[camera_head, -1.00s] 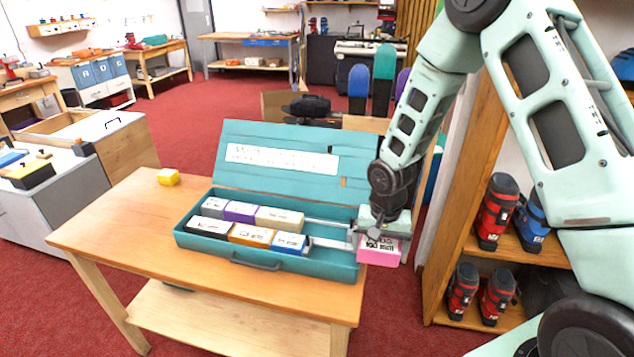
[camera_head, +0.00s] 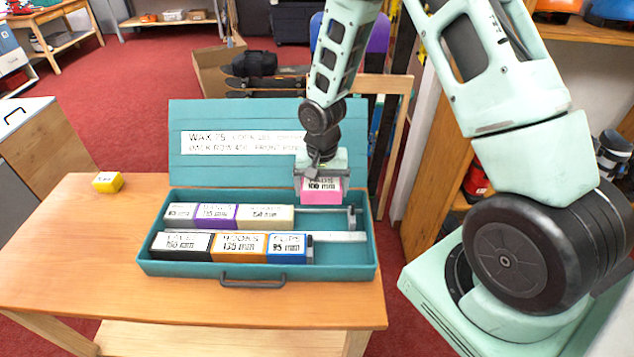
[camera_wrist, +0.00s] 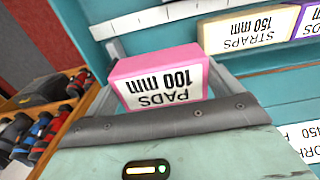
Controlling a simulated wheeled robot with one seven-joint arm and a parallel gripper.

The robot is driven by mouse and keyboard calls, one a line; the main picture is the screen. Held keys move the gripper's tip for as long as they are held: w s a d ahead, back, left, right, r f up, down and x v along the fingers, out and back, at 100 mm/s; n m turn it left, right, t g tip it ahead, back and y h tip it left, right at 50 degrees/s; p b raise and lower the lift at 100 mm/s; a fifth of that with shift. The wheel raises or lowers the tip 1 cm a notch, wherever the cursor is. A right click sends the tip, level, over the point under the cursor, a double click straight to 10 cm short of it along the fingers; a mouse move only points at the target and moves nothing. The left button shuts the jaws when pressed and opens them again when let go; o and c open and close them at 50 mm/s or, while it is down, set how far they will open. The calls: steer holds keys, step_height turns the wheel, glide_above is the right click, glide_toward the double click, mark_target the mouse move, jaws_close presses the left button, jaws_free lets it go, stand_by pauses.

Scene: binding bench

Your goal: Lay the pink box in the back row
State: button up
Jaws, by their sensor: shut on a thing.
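The pink box (camera_head: 321,193), labelled PADS 100 mm, is held in my gripper (camera_head: 322,174). It also shows in the wrist view (camera_wrist: 160,78), label up, between the fingers. In the head view it appears raised over the back right part of the open teal case (camera_head: 357,262). The case's back row holds a pale grey box (camera_head: 179,215), a purple box (camera_head: 216,216) and a cream STRAPS 150 mm box (camera_head: 264,216). Right of the cream box is an open stretch with a metal rail and end piece (camera_head: 353,218). My gripper hides part of the lid (camera_head: 230,169).
The front row holds a black box (camera_head: 181,246), an orange box (camera_head: 239,247) and a blue box (camera_head: 287,248), with free room on their right. A yellow box (camera_head: 107,182) sits on the wooden table (camera_head: 60,260). A shelf stands right of the table.

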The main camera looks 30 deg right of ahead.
step_height(320, 180, down, 10)
steer(key=b, duration=0.7)
steer(key=shift+r, duration=0.2)
steer(key=shift+f, duration=0.2)
steer(key=o, duration=0.9)
